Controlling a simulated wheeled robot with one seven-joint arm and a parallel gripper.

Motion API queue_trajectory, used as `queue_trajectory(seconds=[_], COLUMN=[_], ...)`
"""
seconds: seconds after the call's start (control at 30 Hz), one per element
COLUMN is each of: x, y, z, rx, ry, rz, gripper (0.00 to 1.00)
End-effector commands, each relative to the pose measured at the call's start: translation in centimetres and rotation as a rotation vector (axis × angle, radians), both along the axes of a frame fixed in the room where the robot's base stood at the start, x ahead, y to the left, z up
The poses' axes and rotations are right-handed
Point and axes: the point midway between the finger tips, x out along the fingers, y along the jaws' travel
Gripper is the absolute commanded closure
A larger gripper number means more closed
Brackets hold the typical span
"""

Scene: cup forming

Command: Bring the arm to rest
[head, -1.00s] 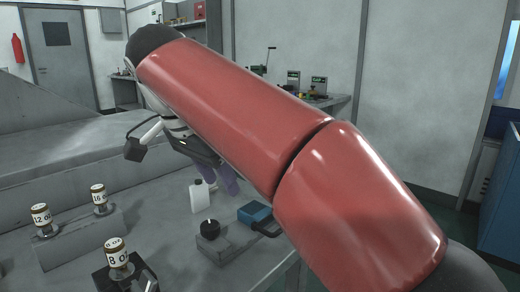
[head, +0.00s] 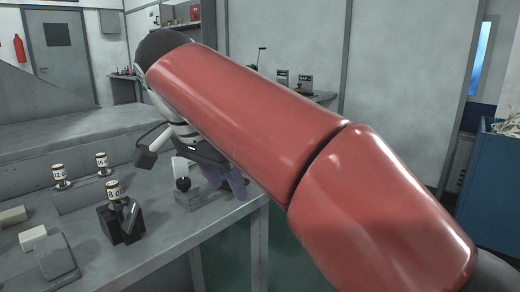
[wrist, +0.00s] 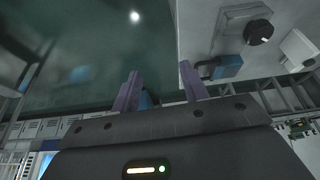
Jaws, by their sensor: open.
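My gripper shows in the wrist view (wrist: 160,88) with its two purple fingers spread apart and nothing between them. In the head view the purple fingers (head: 232,183) hang below the wrist near the right end of the grey bench, partly hidden by my red arm. In the wrist view the fingers are over or beside the bench edge; their height above it is unclear.
The grey bench (head: 150,230) carries labelled cups, including an 8 oz one (head: 114,190), and a block with a black knob (head: 183,184). A blue bin (head: 492,190) stands right; green floor lies between.

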Motion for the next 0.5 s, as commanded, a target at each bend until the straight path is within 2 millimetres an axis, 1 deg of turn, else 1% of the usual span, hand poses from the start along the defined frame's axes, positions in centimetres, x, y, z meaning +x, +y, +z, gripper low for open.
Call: queue_trajectory(seconds=[0.17, 0.27, 0.37, 0.47, 0.5], x=[-0.5, -0.8, -1.4, -2.1, -2.5], y=[-1.9, -3.2, -5.0, -7.1, -8.1], z=[-0.7, -1.4, -2.4, -3.8, -4.5], rx=[-0.011, -0.019, -0.026, -0.031, -0.033], ry=[0.005, 0.013, 0.020, 0.027, 0.030], rz=[0.062, 0.110, 0.165, 0.229, 0.257], gripper=[0.56, 0.56, 0.56, 0.56, 0.56])
